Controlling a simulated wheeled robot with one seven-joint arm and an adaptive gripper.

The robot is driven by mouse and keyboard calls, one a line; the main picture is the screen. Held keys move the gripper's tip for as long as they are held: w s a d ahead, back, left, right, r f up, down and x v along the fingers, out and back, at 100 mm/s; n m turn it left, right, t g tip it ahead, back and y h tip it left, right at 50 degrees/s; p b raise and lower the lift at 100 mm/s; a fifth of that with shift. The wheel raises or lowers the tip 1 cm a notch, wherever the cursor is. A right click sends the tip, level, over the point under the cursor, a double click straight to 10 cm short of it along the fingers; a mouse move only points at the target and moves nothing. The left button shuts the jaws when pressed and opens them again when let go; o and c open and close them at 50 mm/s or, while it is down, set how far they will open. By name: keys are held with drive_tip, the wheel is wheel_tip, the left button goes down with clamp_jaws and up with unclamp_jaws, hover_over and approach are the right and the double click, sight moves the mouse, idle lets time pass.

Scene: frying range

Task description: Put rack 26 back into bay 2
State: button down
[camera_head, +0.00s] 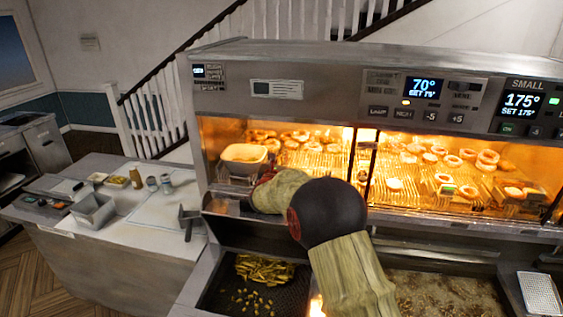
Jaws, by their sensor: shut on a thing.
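My arm reaches in from the bottom right of the middle, bends at a dark round joint, and points left towards the heated cabinet (330,62). I cannot make out a number that marks rack 26, nor a label that marks bay 2. Wire racks with ring-shaped and round fried pieces (470,155) lie in the lit cabinet, on both sides of a bright upright divider (363,157). A small lit tag (446,190) shows at the front of the right side.
A pale tub (243,154) stands at the cabinet's left end. Below are a basket of chips (264,270) and a fryer vat of bubbling oil (450,294). The left counter (120,255) bears a metal pan (93,210), jars and a dark bracket (190,222).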

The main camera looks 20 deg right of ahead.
wheel_tip(320, 180, down, 2)
drive_tip(key=shift+f, duration=0.15)
drive_tip(key=shift+f+b, duration=0.3)
drive_tip(key=shift+b, duration=0.15)
drive_tip(key=shift+f+b, duration=0.3)
drive_tip(key=shift+b, duration=0.05)
drive_tip(key=c, duration=2)
unclamp_jaws()
